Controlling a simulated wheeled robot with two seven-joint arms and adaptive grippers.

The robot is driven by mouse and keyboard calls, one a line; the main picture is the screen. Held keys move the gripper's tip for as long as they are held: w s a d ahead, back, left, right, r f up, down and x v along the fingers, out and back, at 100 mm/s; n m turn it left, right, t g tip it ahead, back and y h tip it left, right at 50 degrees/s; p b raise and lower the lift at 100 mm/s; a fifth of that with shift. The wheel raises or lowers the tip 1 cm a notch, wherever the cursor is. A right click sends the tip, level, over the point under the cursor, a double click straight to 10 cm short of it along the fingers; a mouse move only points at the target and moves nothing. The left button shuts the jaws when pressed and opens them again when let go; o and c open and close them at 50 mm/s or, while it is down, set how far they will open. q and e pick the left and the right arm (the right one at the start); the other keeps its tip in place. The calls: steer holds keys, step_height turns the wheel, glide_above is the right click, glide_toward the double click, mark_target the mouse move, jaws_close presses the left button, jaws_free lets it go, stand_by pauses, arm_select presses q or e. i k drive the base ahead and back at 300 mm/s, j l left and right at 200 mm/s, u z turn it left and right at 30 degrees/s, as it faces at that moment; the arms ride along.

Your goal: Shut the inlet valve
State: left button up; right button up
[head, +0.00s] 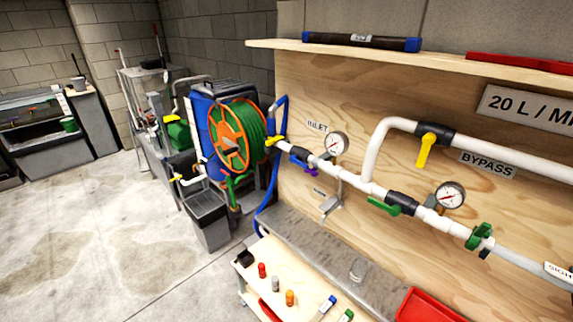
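The INLET label (317,128) is on the plywood panel in the head view. Just below it, a white pipe (328,168) runs down to the right. A valve with a blue-purple handle (300,162) sits on this pipe, left of a round gauge (333,145). A small yellow handle (274,141) is at the pipe's left end, near the blue hose (279,115). The blue-purple handle looks roughly in line with the pipe, but it is small and I cannot be sure. Neither gripper is in view.
A yellow bypass handle (424,150), a green handle (383,206) and a green clamp-like part (479,237) are farther right. A hose reel (232,140) stands left of the panel. A low bench (255,275) with small parts and a red tray (428,306) are below. The floor at left is open.

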mark_target(292, 159)
steer(key=j, duration=0.9)
steer(key=j+u, duration=0.15)
steer(key=j, duration=0.75)
steer(key=i, duration=0.05)
